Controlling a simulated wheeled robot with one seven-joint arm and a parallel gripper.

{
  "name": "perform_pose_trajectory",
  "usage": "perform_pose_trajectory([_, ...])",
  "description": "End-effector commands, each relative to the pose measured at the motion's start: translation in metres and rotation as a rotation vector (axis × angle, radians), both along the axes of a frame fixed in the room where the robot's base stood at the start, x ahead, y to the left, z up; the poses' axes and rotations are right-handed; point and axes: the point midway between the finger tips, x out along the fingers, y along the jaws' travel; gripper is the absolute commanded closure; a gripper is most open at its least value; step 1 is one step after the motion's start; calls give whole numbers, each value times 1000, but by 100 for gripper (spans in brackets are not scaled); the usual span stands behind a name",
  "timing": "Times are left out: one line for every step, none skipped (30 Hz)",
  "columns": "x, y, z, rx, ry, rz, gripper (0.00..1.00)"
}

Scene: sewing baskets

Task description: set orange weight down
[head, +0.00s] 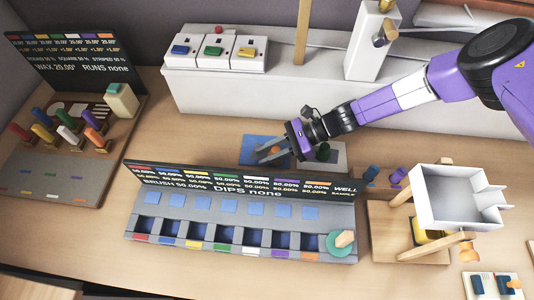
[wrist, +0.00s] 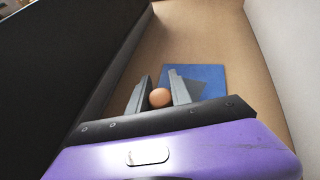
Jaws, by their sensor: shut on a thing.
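My gripper (head: 272,153) is behind the dips board, over a blue mat (head: 252,143). It is shut on the orange weight (head: 276,150), a small rounded orange thing. In the wrist view the orange weight (wrist: 160,97) sits between the two grey fingers of my gripper (wrist: 159,92). The blue mat (wrist: 207,79) lies on the table beyond the fingertips, with a darker grey-blue patch on it, perhaps a shadow. I cannot tell how far the weight is above the mat. The weight's underside is hidden.
The dips board (head: 240,180) stands in front of my gripper. A white tray (head: 460,205) is at the right. A white ledge (head: 240,95) with switches runs behind. Bare table (head: 185,140) lies left of the mat.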

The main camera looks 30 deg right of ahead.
Motion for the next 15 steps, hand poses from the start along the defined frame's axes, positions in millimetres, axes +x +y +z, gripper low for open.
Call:
perform_pose_trajectory([0,0,1,1,0,0,100])
perform_pose_trajectory([0,0,0,1,0,0,100])
perform_pose_trajectory([0,0,-1,1,0,0,100])
perform_pose_trajectory([0,0,-2,1,0,0,100])
perform_pose_trajectory([0,0,-3,1,1,0,100])
perform_pose_trajectory([0,0,-4,0,1,0,73])
perform_pose_trajectory([0,0,-3,0,1,0,67])
perform_pose_trajectory([0,0,-3,0,1,0,61])
perform_pose_trajectory([0,0,-3,0,1,0,53])
perform_pose_trajectory([0,0,-3,0,1,0,53])
perform_pose_trajectory([0,0,-3,0,1,0,53])
perform_pose_trajectory([0,0,-3,0,1,0,53])
perform_pose_trajectory([0,0,-3,0,1,0,53])
perform_pose_trajectory([0,0,-3,0,1,0,53])
perform_pose_trajectory([0,0,-3,0,1,0,53])
